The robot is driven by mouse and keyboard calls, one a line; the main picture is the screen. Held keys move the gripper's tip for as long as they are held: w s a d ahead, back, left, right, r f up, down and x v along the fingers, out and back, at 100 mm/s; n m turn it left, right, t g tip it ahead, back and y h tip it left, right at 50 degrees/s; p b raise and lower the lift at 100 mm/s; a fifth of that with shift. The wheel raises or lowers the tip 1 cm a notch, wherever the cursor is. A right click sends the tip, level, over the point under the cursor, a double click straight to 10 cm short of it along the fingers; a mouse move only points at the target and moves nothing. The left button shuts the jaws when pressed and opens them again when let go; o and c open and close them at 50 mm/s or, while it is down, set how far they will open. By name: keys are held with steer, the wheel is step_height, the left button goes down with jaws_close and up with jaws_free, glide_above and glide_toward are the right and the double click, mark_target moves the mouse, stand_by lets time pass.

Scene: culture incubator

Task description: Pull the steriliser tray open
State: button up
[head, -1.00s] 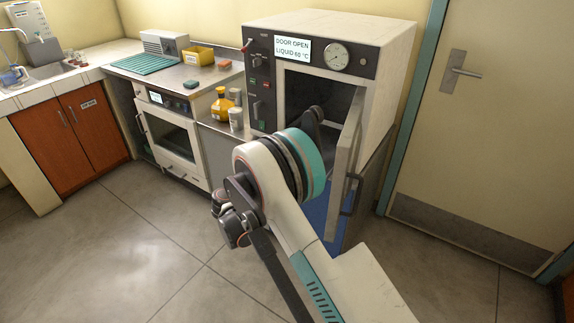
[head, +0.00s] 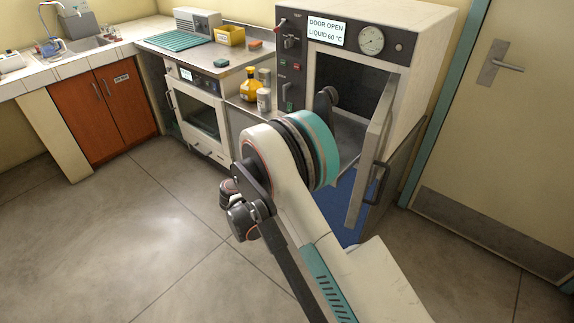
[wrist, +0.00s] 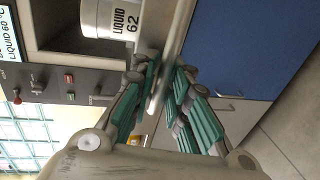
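The steriliser (head: 425,75) stands open, its display reading "DOOR OPEN, LIQUID 60 °C". The grey tray (head: 350,132) shows in part low in its chamber, behind my arm. In the wrist view the tray's pale front edge (wrist: 180,35) runs between my green fingers. My gripper (wrist: 164,72) appears closed on that edge, both fingers close against it; the contact is blurred. A white container (wrist: 112,18) labelled "LIQUID 62" stands beside the edge, on the tray side. My fingers are hidden in the head view by my own arm.
The open steriliser door (head: 370,150) stands out to the right of my arm. A yellow bottle (head: 249,84) and a pale jar (head: 264,99) stand on the counter to the left. Floor (head: 150,230) is clear at left; a closed room door (head: 490,110) is at right.

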steer(key=shift+a, duration=0.1)
steer(key=v, duration=1.2)
stand_by(0.4)
